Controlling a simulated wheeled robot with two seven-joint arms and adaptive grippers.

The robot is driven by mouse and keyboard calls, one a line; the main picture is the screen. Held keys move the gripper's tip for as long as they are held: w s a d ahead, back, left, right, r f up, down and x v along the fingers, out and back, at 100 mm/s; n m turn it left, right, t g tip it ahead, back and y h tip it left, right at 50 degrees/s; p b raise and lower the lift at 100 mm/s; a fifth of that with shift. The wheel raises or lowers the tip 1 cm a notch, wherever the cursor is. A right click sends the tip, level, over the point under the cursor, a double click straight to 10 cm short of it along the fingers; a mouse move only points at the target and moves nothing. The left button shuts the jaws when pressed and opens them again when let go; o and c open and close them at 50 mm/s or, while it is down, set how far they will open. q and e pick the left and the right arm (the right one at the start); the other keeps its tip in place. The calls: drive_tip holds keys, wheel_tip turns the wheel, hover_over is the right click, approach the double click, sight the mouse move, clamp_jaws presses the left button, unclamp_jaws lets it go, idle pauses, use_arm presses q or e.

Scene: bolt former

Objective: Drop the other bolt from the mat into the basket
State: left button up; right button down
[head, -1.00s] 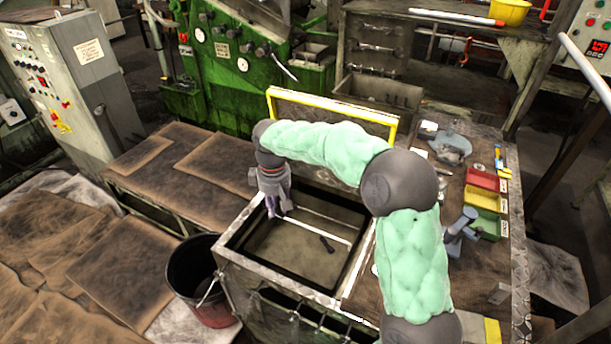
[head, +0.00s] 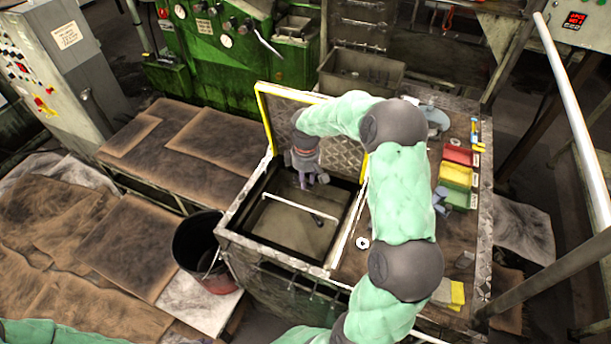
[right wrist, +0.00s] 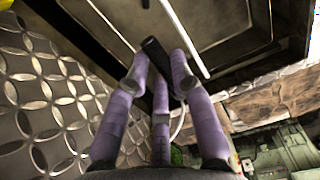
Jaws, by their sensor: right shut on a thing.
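My right gripper (head: 306,183) is over the back part of the open dark tank (head: 228,236), pointing down. In the right wrist view, its purple fingers (right wrist: 158,85) are closed around a dark cylindrical piece (right wrist: 152,50), which looks like the bolt. A white bar (head: 285,206) crosses the tank; I cannot tell whether it is the basket's handle. A small dark piece (head: 318,219) shows by the bar's right end. The brown mat (head: 350,265) lies right of the tank, partly hidden by my right arm; no bolt shows on its visible part. My left gripper is out of view.
The tank's yellow-edged lid (head: 264,120) stands open behind the gripper. A black bucket (head: 190,245) stands left of the tank. Red (head: 458,155), yellow (head: 455,174) and green bins (head: 458,196) line the bench's right side. A pale ring (head: 362,242) lies near the tank's edge.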

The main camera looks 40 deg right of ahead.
wheel_tip(320, 180, down, 5)
drive_tip(key=b, duration=0.3)
drive_tip(key=shift+f, duration=0.15)
drive_tip(key=c, duration=1)
unclamp_jaws()
wheel_tip(320, 180, up, 12)
drive_tip(key=shift+r, duration=0.1)
